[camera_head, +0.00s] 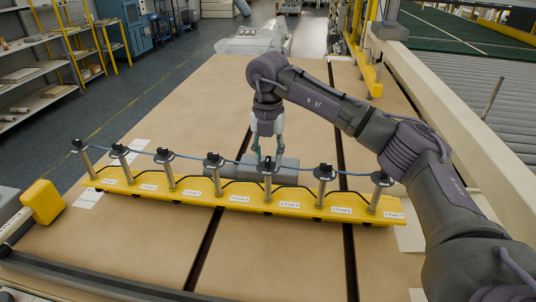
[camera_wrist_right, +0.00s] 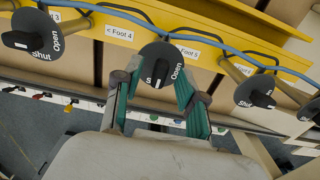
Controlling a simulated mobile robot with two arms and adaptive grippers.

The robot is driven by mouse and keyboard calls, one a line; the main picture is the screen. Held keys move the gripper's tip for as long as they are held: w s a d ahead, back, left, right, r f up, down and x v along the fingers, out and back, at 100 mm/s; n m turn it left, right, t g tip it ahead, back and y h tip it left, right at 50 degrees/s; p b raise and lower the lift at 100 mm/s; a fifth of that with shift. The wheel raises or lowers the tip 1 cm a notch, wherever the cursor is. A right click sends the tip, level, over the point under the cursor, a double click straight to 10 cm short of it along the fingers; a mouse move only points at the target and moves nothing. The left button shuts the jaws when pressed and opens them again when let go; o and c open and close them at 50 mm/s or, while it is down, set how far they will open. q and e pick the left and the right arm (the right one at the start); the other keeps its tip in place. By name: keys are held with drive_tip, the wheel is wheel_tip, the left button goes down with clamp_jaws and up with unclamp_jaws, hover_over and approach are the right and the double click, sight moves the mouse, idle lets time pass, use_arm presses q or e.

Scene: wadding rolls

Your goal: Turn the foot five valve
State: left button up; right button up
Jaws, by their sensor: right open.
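A yellow rail (camera_head: 225,190) lies across the brown table and carries a row of upright valves with black handles and discs. The foot five valve (camera_head: 268,168) shows in the right wrist view as a black handle on a disc (camera_wrist_right: 161,66), just left of the "Foot 5" label (camera_wrist_right: 188,52). Part of its "Shut" wording is hidden; "Open" is readable on its right. My right gripper (camera_head: 267,152) points down above this valve. Its teal fingers (camera_wrist_right: 157,84) are open, one on each side of the handle; contact cannot be told. My left gripper is not in view.
Neighbouring valves stand close: one at left (camera_wrist_right: 33,40) and one at right (camera_wrist_right: 256,92). A blue hose (camera_head: 230,160) runs along the valve tops. A grey roll (camera_head: 290,172) lies behind the rail. A yellow block (camera_head: 42,201) is at the left edge.

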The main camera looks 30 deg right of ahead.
sight(268, 158)
wheel_tip(268, 158, up, 12)
idle(0.4)
idle(0.3)
